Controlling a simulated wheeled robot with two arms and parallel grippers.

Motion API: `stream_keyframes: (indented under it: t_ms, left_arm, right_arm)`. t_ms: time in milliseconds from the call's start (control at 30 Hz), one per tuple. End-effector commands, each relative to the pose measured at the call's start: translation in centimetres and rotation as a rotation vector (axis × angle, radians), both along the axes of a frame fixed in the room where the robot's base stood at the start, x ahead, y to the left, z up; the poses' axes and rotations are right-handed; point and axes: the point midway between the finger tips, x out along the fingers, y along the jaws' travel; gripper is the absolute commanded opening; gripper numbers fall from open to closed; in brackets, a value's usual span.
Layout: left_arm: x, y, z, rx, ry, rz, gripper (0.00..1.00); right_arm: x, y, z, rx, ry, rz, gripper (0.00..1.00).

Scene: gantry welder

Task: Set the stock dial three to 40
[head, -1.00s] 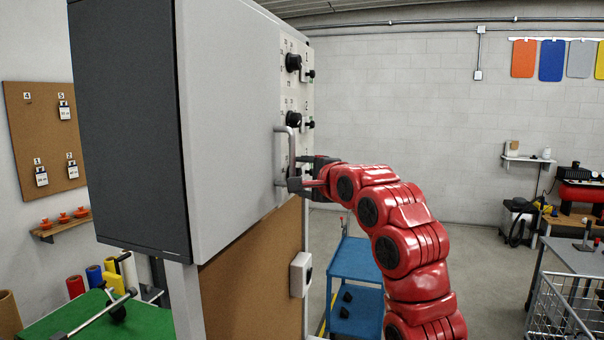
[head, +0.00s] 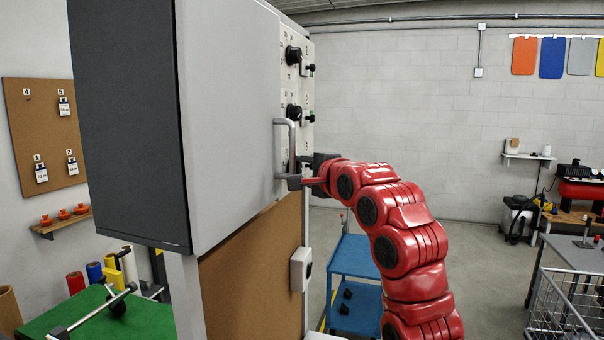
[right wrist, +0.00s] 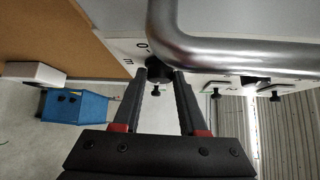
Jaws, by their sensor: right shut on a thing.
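The stock dial three (right wrist: 160,64) is a black knob on the white panel, beside a printed 3, in the right wrist view. My right gripper (right wrist: 164,76) has its two fingertips on either side of this knob and is shut on it. In the head view my right gripper (head: 307,168) is at the low part of the panel, behind the grey handle; dial three is hidden there. The dial's pointer and setting cannot be read. My left gripper is not in view.
A grey bar handle (head: 292,150) stands out from the cabinet door (head: 230,130), close to my right gripper. Two more black dials, an upper one (head: 293,56) and a middle one (head: 293,112), sit above. A blue cart (head: 353,262) stands below.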

Motion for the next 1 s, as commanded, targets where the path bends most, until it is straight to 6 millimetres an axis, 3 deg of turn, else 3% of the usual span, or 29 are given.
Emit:
stream_keyframes:
  t_ms: [100,500,1000]
  left_arm:
    - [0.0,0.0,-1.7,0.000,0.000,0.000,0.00]
    - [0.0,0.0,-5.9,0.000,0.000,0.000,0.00]
    - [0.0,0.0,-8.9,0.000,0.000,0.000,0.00]
  right_arm:
    - [0.0,0.2,-1.0,-0.019,-0.058,0.003,0.00]
    - [0.1,0.1,-1.6,-0.121,-0.370,0.002,0.00]
    - [0.3,0.0,-1.6,-0.210,-0.645,0.002,0.00]
